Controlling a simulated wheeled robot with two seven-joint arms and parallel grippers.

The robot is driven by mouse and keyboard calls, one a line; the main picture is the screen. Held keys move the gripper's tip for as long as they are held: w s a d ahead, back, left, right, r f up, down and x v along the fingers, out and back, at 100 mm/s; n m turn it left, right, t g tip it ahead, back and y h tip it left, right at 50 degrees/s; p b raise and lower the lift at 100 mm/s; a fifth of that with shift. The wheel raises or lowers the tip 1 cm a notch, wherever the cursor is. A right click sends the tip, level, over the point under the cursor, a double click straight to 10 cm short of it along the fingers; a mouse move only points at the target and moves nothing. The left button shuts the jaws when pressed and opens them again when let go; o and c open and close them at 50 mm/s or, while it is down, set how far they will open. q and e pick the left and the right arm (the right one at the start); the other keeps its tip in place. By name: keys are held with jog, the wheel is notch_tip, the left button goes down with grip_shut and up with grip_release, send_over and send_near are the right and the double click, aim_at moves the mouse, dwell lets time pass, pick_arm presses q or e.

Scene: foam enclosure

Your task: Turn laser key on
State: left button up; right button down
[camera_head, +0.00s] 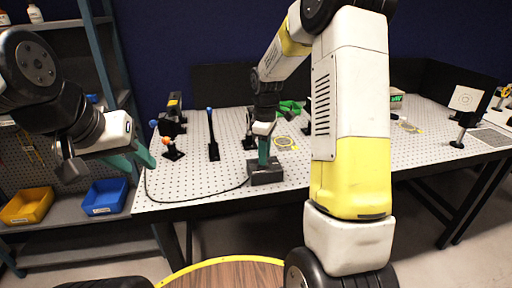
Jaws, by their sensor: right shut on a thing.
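A dark box (265,173) stands at the front edge of the perforated table, with a black cable running from it to the left. My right gripper (264,155) reaches down onto the top of this box from above, its teal fingers shut on a small part there. I take that part to be the laser key; the fingers hide it, and its turn position cannot be seen. My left gripper (143,157), also with teal fingers, is open and empty beside the table's left front corner, away from the box.
The perforated table (200,178) carries several optical mounts and a black post (212,138). A white target card (465,99) stands at the right. Blue (105,197) and yellow (27,205) bins sit on the left shelf. A round wooden top (228,276) is in front. My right arm hides the table's middle.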

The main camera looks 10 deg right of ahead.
jog(key=m, duration=1.1)
jog(key=shift+m, duration=0.4)
dwell(0.3)
jog(key=c, duration=1.1)
grip_release()
jog(key=shift+r, duration=0.15)
notch_tip(320, 180, up, 7)
jog(key=shift+r, duration=0.3)
